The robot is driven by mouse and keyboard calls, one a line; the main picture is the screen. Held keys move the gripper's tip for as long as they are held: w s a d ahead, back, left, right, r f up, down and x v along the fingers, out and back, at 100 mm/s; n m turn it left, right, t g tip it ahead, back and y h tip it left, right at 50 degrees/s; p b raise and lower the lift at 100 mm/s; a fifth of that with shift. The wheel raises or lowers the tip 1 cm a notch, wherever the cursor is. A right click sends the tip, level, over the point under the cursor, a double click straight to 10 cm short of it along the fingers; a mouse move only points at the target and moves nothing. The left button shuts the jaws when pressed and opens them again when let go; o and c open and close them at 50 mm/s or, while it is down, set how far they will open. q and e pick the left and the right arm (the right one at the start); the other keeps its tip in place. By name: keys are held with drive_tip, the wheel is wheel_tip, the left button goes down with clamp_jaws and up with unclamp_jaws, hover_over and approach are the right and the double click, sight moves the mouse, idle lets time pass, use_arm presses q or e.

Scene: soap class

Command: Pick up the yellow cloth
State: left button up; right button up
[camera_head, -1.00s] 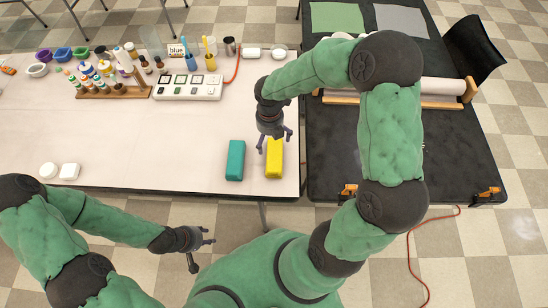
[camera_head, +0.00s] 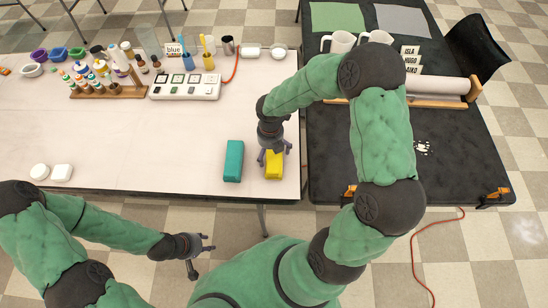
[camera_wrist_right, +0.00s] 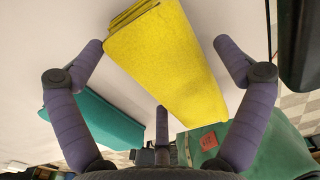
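The yellow cloth (camera_head: 274,169) is a folded block lying near the right front corner of the white table (camera_head: 120,140). My right gripper (camera_head: 273,160) is over it, covering its far part in the head view. The right gripper is open and empty. A teal cloth (camera_head: 234,161) lies just left of the yellow one; it also shows in the wrist view (camera_wrist_right: 95,118). My left gripper (camera_head: 208,243) is open and empty in front of the table.
A label machine-like white box (camera_head: 185,87), a wooden rack of bottles (camera_head: 110,91) and cups stand at the back. Two white soap pieces (camera_head: 52,172) lie front left. A black table (camera_head: 460,160) stands on the right. The middle of the white table is clear.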

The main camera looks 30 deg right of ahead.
drive_tip(key=c, duration=0.8)
drive_tip(key=shift+c, duration=0.2)
drive_tip(key=shift+r, duration=0.25)
wheel_tip(320, 180, up, 3)
drive_tip(key=shift+r+p, duration=0.1)
drive_tip(key=shift+p, duration=0.75)
drive_tip(key=s+a+r+p, duration=0.1)
drive_tip(key=a+r+p, duration=0.1)
drive_tip(key=a+r, duration=0.2)
drive_tip(key=s+a+r+p, duration=0.2)
drive_tip(key=a+r, duration=0.3)
drive_tip(key=a, duration=0.4)
drive_tip(key=shift+s+a+r+p, duration=0.15)
drive_tip(key=shift+s+a+p, duration=0.15)
drive_tip(key=shift+p, duration=0.2)
